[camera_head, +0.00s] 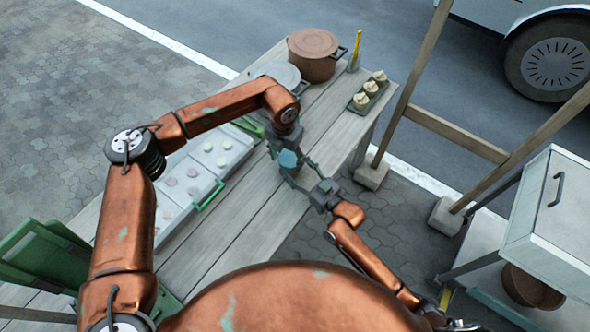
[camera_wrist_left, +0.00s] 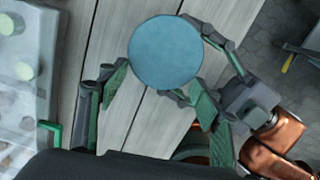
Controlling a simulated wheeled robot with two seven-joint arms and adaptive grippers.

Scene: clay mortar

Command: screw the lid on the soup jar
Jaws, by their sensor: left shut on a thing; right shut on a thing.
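A blue round lid (camera_wrist_left: 166,52) shows from above in the left wrist view, and a small blue part (camera_head: 288,159) of the held things shows in the head view. My left gripper (camera_head: 287,150) comes from above and is shut on the lid, with its fingers (camera_wrist_left: 155,95) on both sides. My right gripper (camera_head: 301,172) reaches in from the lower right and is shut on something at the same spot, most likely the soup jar. The jar is hidden under the lid and between the fingers, so I cannot tell how the lid sits on it.
A white tray (camera_head: 212,190) with several round pieces lies on the plank table (camera_head: 262,222). A brown pot (camera_head: 313,55), a grey round dish (camera_head: 278,74) and a dark tray (camera_head: 359,105) with small pale items stand behind. A wooden frame (camera_head: 408,90) stands right.

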